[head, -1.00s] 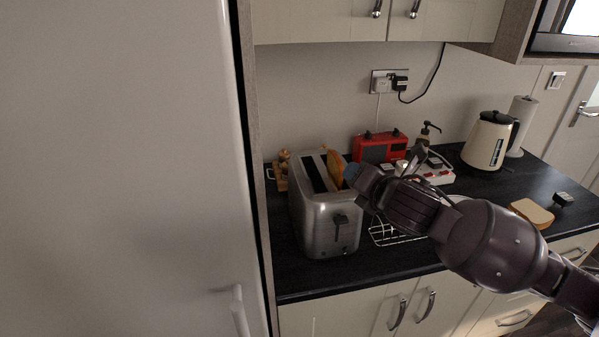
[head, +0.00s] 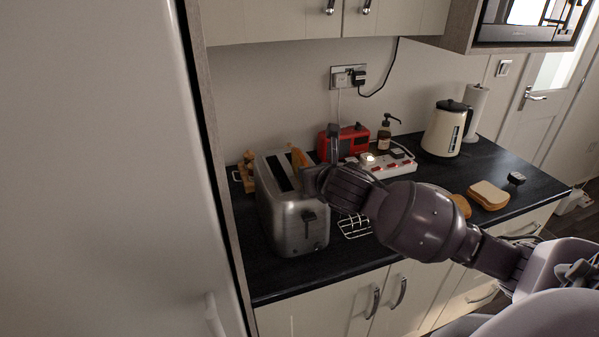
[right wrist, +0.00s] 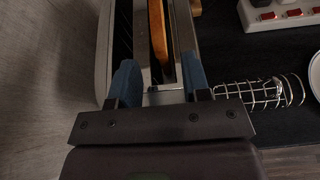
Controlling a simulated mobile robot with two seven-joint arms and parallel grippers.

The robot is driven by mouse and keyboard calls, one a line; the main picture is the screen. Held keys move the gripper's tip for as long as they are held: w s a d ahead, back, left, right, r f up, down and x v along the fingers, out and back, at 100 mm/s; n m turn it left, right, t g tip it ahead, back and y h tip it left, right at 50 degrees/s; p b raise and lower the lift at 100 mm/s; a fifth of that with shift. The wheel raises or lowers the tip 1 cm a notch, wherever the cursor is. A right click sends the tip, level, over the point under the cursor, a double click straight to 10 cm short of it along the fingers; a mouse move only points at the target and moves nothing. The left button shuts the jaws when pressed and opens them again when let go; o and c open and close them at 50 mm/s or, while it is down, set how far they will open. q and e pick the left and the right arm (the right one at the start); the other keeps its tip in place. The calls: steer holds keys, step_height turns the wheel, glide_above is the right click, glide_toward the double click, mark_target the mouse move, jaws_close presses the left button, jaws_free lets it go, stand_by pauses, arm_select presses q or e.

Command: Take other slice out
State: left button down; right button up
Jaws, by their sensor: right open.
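The silver toaster (head: 291,226) stands on the dark counter at the left. A toasted slice (head: 298,157) sticks up out of its right slot; the other slot looks empty. In the right wrist view the slice (right wrist: 158,32) shows edge-on in the toaster (right wrist: 105,45), ahead of and between my blue fingertips. My right gripper (right wrist: 160,80) is open, with a finger on each side of the slice's line and nothing held. In the head view my right gripper (head: 313,180) is at the toaster's right side, its fingers partly hidden. My left gripper is out of view.
A wire rack (head: 354,226) lies right of the toaster, partly behind my arm. Bread (head: 489,195) lies at the right.

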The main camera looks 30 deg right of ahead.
mark_target(306, 164)
steer(key=shift+r+p+x, duration=0.2)
steer(key=shift+p+x, duration=0.2)
steer(key=shift+x, duration=2.3)
steer(key=shift+w, duration=0.1)
jaws_close()
